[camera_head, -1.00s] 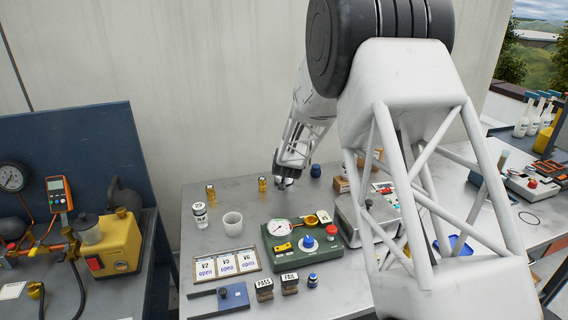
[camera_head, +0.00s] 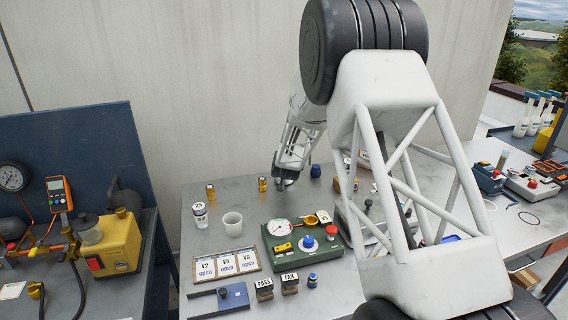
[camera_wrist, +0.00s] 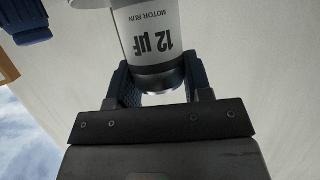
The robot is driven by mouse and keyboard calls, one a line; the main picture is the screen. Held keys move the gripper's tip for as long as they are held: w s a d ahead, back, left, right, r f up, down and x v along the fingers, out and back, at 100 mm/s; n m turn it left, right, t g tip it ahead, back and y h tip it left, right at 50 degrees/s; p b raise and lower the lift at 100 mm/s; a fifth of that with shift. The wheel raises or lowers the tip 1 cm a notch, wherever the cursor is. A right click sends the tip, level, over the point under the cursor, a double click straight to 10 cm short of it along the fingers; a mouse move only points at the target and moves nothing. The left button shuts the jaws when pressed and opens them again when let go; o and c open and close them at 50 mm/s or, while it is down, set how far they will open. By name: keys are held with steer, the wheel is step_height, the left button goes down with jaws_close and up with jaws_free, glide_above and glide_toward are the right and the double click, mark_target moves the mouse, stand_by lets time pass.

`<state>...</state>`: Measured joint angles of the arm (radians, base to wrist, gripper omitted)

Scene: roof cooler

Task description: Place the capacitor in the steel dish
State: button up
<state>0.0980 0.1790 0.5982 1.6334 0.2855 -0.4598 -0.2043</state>
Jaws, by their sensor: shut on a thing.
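A white cylindrical capacitor (camera_wrist: 152,38) marked "12 µF MOTOR RUN" is between the two fingers of my gripper (camera_wrist: 158,84) in the wrist view. The gripper is shut on its dark-banded, metallic end; the label reads upside down. In the head view my gripper (camera_head: 286,184) is over the back of the grey table, right of two small brass fittings; the capacitor is too small or hidden to make out there.
A green gauge box (camera_head: 300,240), label cards (camera_head: 222,264) and PASS and FAIL blocks (camera_head: 277,287) are in front. A blue-capped item (camera_head: 315,171) stands just right of my gripper.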

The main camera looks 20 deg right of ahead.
steer(key=shift+f, duration=0.6)
steer(key=shift+f, duration=0.15)
steer(key=o, duration=1)
steer(key=shift+c, duration=0.2)
steer(key=shift+r, duration=0.2)
steer(key=shift+s+a+r, duration=0.15)
steer(key=shift+s+r, duration=0.05)
steer(key=shift+s, duration=0.25)
steer(key=v, duration=1.1)
